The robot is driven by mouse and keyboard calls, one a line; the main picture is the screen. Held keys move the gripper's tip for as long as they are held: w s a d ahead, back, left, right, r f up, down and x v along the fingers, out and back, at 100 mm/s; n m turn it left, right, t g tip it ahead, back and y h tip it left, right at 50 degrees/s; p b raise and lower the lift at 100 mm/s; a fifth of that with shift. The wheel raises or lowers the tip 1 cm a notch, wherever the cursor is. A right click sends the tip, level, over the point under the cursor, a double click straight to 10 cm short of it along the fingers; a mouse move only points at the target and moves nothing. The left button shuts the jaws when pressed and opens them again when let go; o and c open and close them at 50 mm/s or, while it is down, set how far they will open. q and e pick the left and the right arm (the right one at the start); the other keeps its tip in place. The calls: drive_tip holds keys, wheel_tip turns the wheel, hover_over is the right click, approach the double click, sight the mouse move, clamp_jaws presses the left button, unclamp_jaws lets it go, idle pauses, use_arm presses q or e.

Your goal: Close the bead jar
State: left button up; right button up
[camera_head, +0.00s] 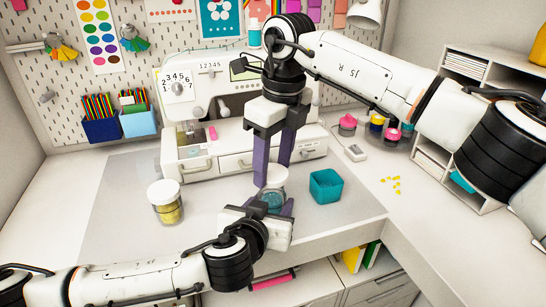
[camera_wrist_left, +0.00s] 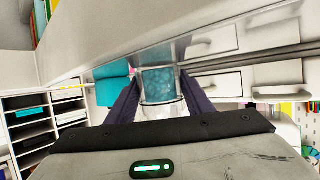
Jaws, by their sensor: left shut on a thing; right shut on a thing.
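The bead jar (camera_head: 272,199), a clear jar with blue beads, is above the front part of the table. My left gripper (camera_head: 268,204) is shut around its sides. In the left wrist view the jar (camera_wrist_left: 160,86) sits between the purple fingers of my left gripper (camera_wrist_left: 159,90). My right gripper (camera_head: 273,178) points down from above, shut on what looks like the pale lid (camera_head: 274,174) right over the jar. The fingers partly hide the lid, and I cannot tell whether it is seated on the rim.
A white-lidded jar of yellow beads (camera_head: 166,201) stands left of my grippers. A teal open box (camera_head: 326,186) is close on the right. A sewing machine (camera_head: 215,90) stands behind on a drawer unit. Small yellow pieces (camera_head: 392,182) lie at right; the table's left part is clear.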

sight(269, 172)
idle(0.4)
drive_tip(key=shift+f, duration=0.85)
drive_tip(key=shift+f, duration=0.55)
drive_tip(key=m, duration=0.6)
drive_tip(key=shift+a+t, duration=0.15)
drive_tip(key=shift+t, duration=0.15)
drive_tip(key=m+h, duration=0.1)
drive_tip(key=m, duration=0.5)
drive_tip(key=shift+s+a+m, duration=0.1)
drive_tip(key=shift+m, duration=0.2)
drive_tip(key=m+h, duration=0.1)
drive_tip(key=m, duration=0.6)
drive_tip(key=shift+a, duration=0.1)
drive_tip(key=m+g, duration=0.1)
drive_tip(key=m, duration=0.8)
drive_tip(key=shift+w+m+g, duration=0.2)
drive_tip(key=shift+m+g, duration=0.1)
drive_tip(key=shift+m, duration=0.1)
